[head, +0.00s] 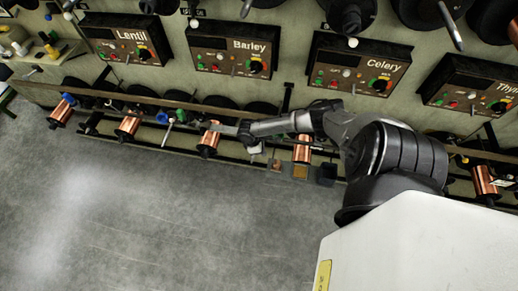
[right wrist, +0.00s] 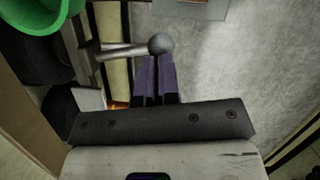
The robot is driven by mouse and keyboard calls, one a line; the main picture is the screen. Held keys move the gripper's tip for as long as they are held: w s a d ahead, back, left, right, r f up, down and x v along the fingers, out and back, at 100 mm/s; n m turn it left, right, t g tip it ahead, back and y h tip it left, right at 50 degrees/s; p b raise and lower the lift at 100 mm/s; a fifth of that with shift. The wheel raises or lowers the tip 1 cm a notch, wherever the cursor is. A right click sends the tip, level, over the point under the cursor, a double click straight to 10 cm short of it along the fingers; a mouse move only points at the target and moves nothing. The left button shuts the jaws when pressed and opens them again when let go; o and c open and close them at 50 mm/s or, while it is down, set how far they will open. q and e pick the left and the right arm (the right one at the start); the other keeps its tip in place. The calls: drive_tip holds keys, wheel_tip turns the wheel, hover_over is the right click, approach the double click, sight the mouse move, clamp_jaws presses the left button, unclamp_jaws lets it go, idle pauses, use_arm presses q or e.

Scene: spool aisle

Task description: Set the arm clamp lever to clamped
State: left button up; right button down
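A grey lever with a round ball knob (right wrist: 160,45) shows in the right wrist view, its rod running left from the knob. My right gripper (right wrist: 157,65) has its two dark purple fingers side by side, shut with only a thin gap. The ball knob lies right at the fingertips; I cannot tell whether they touch. In the head view my right arm reaches left from the right side, and its gripper (head: 243,132) is beside a copper spool (head: 210,139) below the Barley panel (head: 232,52). The lever's setting cannot be read. My left gripper is not in view.
Panels labelled Lentil (head: 128,42), Celery (head: 357,68) and one partly cut off line the machine wall. Several copper spools hang along the rail below. A green rounded object (right wrist: 40,15) is at upper left in the wrist view. The grey floor (head: 130,220) is clear.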

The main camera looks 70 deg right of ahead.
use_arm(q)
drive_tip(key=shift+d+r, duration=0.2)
use_arm(e)
drive_tip(key=shift+s+f, duration=0.2)
drive_tip(key=shift+s, duration=0.15)
use_arm(q)
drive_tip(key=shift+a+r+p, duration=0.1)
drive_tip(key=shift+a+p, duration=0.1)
drive_tip(key=shift+p, duration=0.1)
use_arm(e)
drive_tip(key=shift+s+n, duration=0.1)
drive_tip(key=shift+n, duration=0.2)
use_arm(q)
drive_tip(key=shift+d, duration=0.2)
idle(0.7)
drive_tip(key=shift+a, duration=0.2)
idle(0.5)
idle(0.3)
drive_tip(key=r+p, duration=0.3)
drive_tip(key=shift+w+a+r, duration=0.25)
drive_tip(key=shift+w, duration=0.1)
use_arm(e)
drive_tip(key=w+a+r, duration=0.1)
drive_tip(key=w+r, duration=0.6)
drive_tip(key=r, duration=0.3)
drive_tip(key=shift+r, duration=0.4)
